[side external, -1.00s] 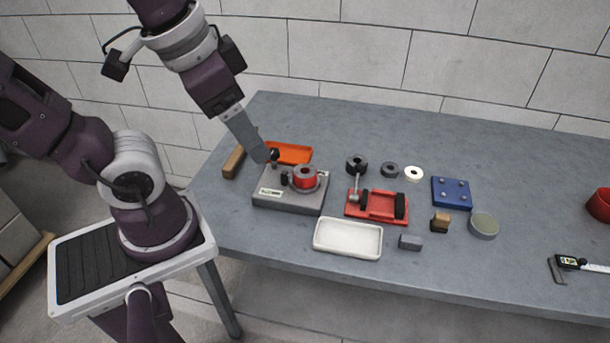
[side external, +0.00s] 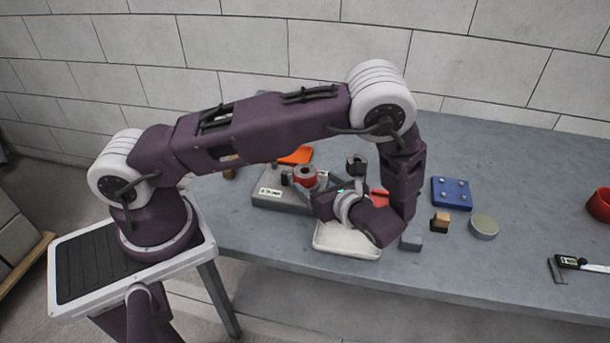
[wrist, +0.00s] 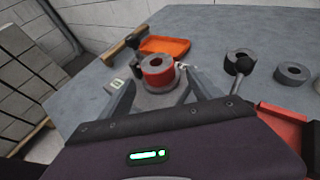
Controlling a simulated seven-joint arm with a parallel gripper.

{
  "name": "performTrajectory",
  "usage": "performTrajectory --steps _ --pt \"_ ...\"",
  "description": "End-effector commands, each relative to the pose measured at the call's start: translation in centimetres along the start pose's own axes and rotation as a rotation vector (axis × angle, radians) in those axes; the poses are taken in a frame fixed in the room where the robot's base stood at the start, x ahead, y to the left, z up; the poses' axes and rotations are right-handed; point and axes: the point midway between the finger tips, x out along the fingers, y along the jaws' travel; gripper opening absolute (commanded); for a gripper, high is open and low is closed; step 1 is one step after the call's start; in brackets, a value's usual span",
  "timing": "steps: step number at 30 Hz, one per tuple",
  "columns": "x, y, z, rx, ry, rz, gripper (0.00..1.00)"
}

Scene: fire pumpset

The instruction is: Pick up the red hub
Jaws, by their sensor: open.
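The red hub (side external: 304,177) is a short upright cylinder with a hole in its top, seated on the grey fixture (side external: 268,194). In the wrist view the red hub (wrist: 158,74) stands just beyond and between my gripper's fingers. My gripper (wrist: 162,90) is open, tilted low toward the hub, with a finger to either side and nothing visibly held. In the side view my wrist comes at the hub from the right and hides part of the fixture. Whether a finger touches the hub or fixture cannot be told.
A dark ring part (wrist: 240,62) and grey ring (wrist: 292,73) are to the right. A white tray (side external: 330,240) sits under my wrist. A blue plate (side external: 451,191) is further right.

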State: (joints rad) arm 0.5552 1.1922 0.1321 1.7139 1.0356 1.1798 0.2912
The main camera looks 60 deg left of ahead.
Motion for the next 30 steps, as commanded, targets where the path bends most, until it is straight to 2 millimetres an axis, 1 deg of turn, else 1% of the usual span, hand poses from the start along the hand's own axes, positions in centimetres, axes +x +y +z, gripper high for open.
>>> performTrajectory --steps 3,6,9,14,15,17,18,20,21,25,26,30 --pt "2.4 0.3 0.3 0.000 -0.001 0.006 0.73" --pt "4.0 0.3 0.3 -0.001 -0.001 0.005 0.73" --pt "4.6 0.3 0.3 -0.001 0.002 0.003 0.73" --pt "4.6 0.2 0.3 -0.002 0.002 0.003 0.73" --pt "4.6 0.2 0.3 -0.003 0.002 0.003 0.69" --pt "4.6 0.2 0.3 -0.003 0.002 0.003 0.57" --pt "4.6 0.2 0.3 -0.003 0.002 0.003 0.49" --pt "4.6 0.2 0.3 -0.003 0.002 0.003 0.37" --pt "4.6 0.2 0.3 -0.003 0.002 0.003 0.30" --pt "4.6 0.2 0.3 -0.003 0.002 0.003 0.04" --pt "4.6 0.2 0.3 -0.003 0.002 0.003 0.00" --pt "4.6 0.2 0.4 -0.004 0.000 0.003 0.00"
